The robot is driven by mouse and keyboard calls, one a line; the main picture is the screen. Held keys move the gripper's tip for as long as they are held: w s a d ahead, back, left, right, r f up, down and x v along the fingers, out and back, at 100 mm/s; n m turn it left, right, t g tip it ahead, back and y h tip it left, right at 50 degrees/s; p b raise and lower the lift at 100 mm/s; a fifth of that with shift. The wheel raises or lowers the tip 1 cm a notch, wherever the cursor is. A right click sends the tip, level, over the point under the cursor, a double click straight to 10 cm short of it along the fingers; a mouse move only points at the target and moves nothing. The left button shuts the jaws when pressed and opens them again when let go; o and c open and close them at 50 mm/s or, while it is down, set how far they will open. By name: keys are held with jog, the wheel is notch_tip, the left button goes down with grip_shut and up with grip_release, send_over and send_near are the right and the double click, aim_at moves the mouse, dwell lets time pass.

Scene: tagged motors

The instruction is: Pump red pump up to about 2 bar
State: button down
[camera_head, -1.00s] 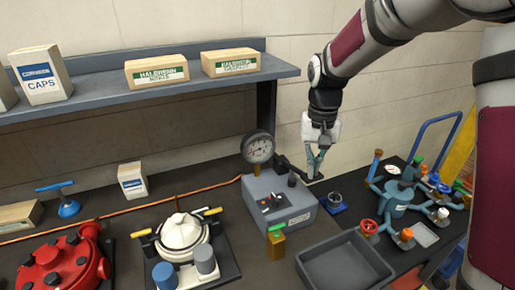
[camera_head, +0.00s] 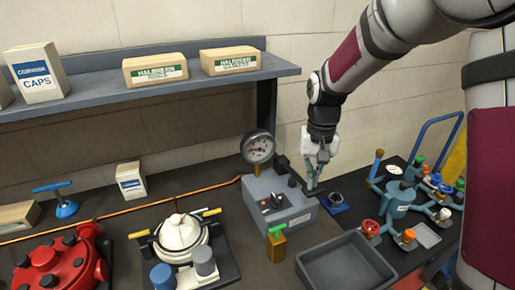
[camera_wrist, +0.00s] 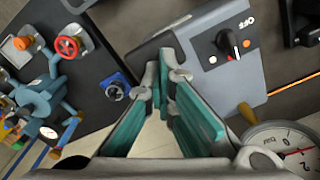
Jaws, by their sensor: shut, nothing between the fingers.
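The red pump (camera_head: 62,262) sits at the lower left of the bench in the head view, partly cut off. A round gauge (camera_head: 258,147) stands on a grey box (camera_head: 275,200). The gauge also shows in the wrist view (camera_wrist: 282,150), cut off, with "bar" and a red needle; its exact reading is unclear. A dark lever (camera_head: 292,174) extends from the box's right side. My gripper (camera_head: 313,186) is shut with empty fingers, over the lever's outer end. In the wrist view its fingertips (camera_wrist: 165,62) are against or just above the dark lever pad (camera_wrist: 158,42); contact is unclear.
A white-domed pump (camera_head: 182,236) stands between the red pump and the box. A grey tray (camera_head: 345,265) lies in front right. A blue fitting (camera_head: 335,204) and a teal valve assembly (camera_head: 398,200) are to the right. A shelf (camera_head: 150,88) holds boxes behind.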

jog(key=shift+f, duration=0.7)
jog(key=shift+r+p, duration=0.75)
jog(key=shift+r, duration=1.85)
jog(key=shift+f+b, duration=0.5)
jog(key=shift+f, duration=2.1)
jog(key=shift+r+p, duration=0.4)
jog(key=shift+r, duration=0.8)
jog(key=shift+r+p, duration=0.35)
jog(key=shift+r, duration=1.15)
jog(key=shift+r+p, duration=0.6)
jog(key=shift+r, duration=1.8)
